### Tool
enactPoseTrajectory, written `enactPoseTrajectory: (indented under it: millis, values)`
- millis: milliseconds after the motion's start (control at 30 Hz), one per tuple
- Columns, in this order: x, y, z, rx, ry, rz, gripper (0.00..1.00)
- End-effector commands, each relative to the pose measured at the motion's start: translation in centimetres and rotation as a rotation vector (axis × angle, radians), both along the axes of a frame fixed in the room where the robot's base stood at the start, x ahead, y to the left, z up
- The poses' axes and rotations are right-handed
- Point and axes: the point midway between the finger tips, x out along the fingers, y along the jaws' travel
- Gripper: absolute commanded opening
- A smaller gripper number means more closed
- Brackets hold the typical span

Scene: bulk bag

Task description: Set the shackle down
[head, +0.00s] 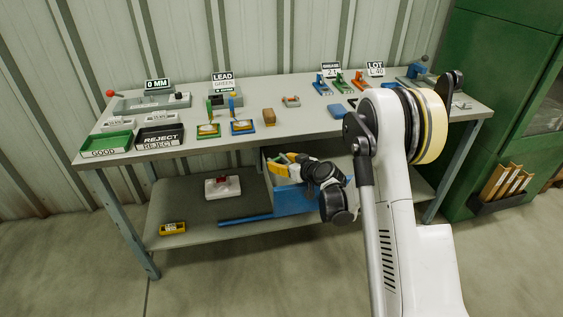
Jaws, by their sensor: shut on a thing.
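My gripper (287,162) is at the front edge of the workbench (190,152), over the open blue drawer (298,199) below the top. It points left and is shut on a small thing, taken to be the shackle. The shackle's shape and tilt are too small and too hidden by the fingers and wrist to make out. Yellow and orange parts show around the fingertips; I cannot tell which belong to the held thing. I cannot see whether it touches the drawer.
On the bench stand a green GOOD tray (106,143), a black REJECT tray (160,137), green (208,131) and blue (242,127) pads, and a brown block (269,116).

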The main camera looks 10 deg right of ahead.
Motion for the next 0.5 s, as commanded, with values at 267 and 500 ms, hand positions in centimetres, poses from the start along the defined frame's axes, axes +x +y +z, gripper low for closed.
enactPoseTrajectory:
  millis: [267,500]
  values:
    - [-0.02,0.00,0.05,0.000,0.000,0.000,0.77]
    - [-0.02,0.00,0.67,0.000,0.000,0.000,0.77]
